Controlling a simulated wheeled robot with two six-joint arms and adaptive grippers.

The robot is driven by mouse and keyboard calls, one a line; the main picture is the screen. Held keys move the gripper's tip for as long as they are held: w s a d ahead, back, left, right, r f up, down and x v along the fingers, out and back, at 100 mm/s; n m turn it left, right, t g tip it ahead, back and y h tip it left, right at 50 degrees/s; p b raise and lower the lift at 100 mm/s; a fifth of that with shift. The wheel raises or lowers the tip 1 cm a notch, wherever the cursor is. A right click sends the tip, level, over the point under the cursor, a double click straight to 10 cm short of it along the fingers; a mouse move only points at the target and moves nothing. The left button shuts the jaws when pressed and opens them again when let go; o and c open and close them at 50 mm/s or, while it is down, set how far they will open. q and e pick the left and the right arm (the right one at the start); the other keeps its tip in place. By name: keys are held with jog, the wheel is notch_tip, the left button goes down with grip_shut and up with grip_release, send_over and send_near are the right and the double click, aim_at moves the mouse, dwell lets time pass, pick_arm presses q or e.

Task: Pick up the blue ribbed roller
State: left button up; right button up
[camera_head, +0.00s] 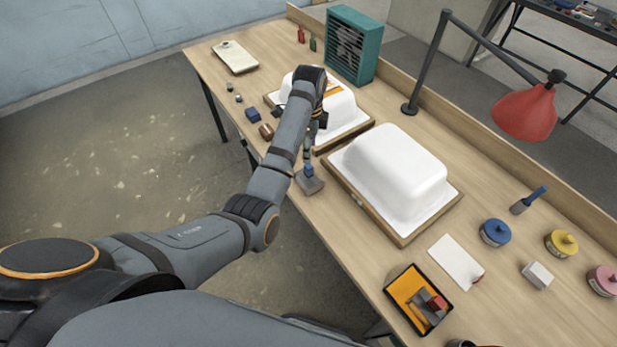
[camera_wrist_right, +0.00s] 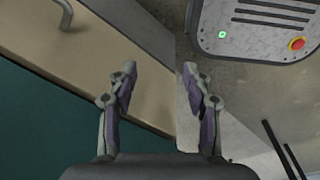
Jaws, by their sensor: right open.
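My right gripper (camera_wrist_right: 160,82) is open and empty in the right wrist view, away from any roller.
An orange-lined tray (camera_head: 403,287), blue jar (camera_head: 495,232), blue-handled brush (camera_head: 530,199), small blue block (camera_head: 253,114), teal fan (camera_head: 367,62) and red lamp (camera_head: 525,112) are also on the table.

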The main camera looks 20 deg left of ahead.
aim_at(309, 166)
pick_arm(q)
jog(key=f, duration=0.2)
jog(key=f+p, duration=0.1)
jog(key=f, duration=0.2)
jog(key=shift+w+d+f, duration=0.1)
jog(key=shift+w+f, duration=0.1)
jog(key=shift+f, duration=0.1)
jog(key=f, duration=0.3)
jog(key=f+p, duration=0.1)
jog(key=f, duration=0.1)
jog(key=shift+a+f, duration=0.1)
jog(key=shift+a, duration=0.15)
grip_shut()
pick_arm(e)
jog(key=shift+w+d+r, duration=0.1)
jog(key=shift+d+r, duration=0.05)
jog(key=shift+r, duration=0.4)
jog(key=shift+d+r, duration=0.15)
jog(key=shift+r, duration=0.35)
